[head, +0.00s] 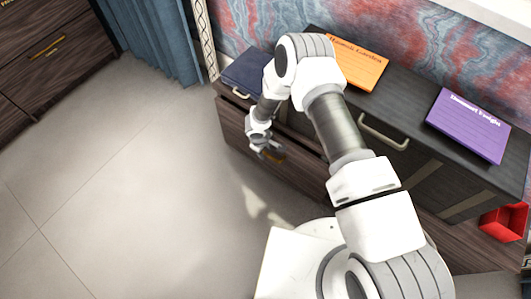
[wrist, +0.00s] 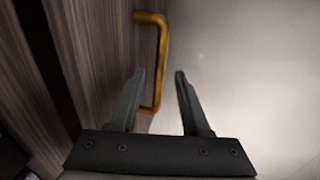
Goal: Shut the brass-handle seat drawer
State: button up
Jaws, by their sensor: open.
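The seat drawer (wrist: 100,55) has a brown wood-grain front and fills the left of the wrist view. A dark gap runs along the far side of its front panel. In the head view, the drawer front (head: 235,125) lies low in the dark bench, partly hidden by my arm. Its brass handle (wrist: 161,62) stands out from the front in the wrist view. My gripper (wrist: 160,72) is open and empty, its fingertips around the handle's lower part in the picture; I cannot tell whether they touch it. In the head view my gripper (head: 268,151) is beside the drawer front.
The bench top carries a dark blue book (head: 245,72), an orange book (head: 357,63) and a purple book (head: 468,125). A pale handle (head: 383,132) sits on the bench front. A red box (head: 504,222) is at right. A wood dresser (head: 40,70) stands at left; the floor between is clear.

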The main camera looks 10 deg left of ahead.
jog(key=shift+w+f, duration=0.1)
jog(key=shift+f, duration=0.45)
grip_shut()
jog(key=shift+d, duration=0.1)
dwell(1.0)
